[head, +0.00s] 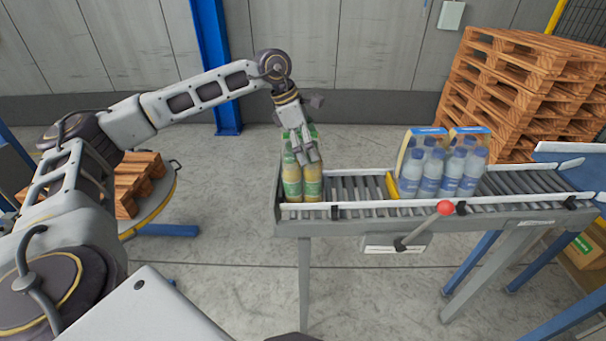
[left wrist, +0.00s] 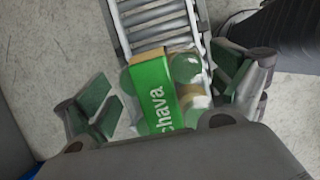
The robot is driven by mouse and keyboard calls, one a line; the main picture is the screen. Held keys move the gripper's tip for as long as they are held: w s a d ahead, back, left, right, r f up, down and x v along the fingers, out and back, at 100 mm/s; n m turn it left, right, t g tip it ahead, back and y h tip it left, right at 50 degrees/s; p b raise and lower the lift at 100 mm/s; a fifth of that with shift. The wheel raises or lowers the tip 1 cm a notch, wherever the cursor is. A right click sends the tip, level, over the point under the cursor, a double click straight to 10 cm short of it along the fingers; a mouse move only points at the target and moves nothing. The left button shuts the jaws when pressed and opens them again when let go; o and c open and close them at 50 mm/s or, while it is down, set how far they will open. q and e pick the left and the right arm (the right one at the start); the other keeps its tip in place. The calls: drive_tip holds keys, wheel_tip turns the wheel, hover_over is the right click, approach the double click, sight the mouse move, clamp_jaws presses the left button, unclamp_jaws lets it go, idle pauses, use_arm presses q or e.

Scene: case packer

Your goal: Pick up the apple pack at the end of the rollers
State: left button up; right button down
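The apple pack (head: 302,186) is a group of yellowish bottles with green labels and green tops, upright at the left end of the roller conveyor. In the left wrist view its green top band (left wrist: 155,92) with white lettering shows from above. My left gripper (head: 306,153) is over the pack, pointing down, and partly hides its top. In the left wrist view my left gripper (left wrist: 165,98) is open, with finger pads on both sides of the pack. I cannot tell whether they touch it. My right gripper is in neither view.
Blue-labelled bottle packs (head: 440,168) stand farther right on the rollers (head: 350,187), behind a yellow stop (head: 391,186). A lever with a red knob (head: 445,208) sticks out in front. Wooden pallets (head: 520,85) are stacked behind at right.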

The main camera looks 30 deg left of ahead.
use_arm(q)
drive_tip(key=c, duration=0.7)
drive_tip(key=shift+r, duration=0.1)
drive_tip(key=shift+c, duration=0.6)
drive_tip(key=shift+w+r, duration=0.1)
drive_tip(key=shift+r, duration=0.2)
drive_tip(key=shift+c, duration=1.4)
drive_tip(key=shift+r+b, duration=0.8)
drive_tip(key=shift+r, duration=3.95)
